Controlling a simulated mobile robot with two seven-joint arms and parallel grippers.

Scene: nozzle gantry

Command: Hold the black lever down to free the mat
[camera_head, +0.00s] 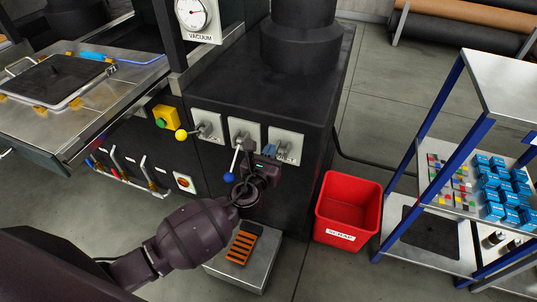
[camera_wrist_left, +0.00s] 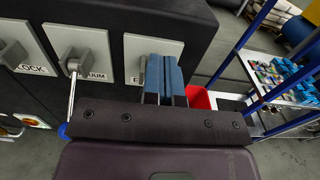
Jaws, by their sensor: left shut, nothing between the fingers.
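My left gripper (camera_head: 267,155) is shut and empty, its blue fingers in front of the rightmost lever plate (camera_head: 285,145) on the dark machine housing. A dark mat (camera_head: 50,75) lies on a framed metal tray at the left. My right gripper is out of view.
A lever with a yellow ball (camera_head: 181,134) and one with a blue ball (camera_head: 229,176) sit to the left. A red scrap bin (camera_head: 347,205) stands right of the housing. A step with an orange-striped pad (camera_head: 241,247) is below. A blue-framed shelf (camera_head: 440,128) stands at the right.

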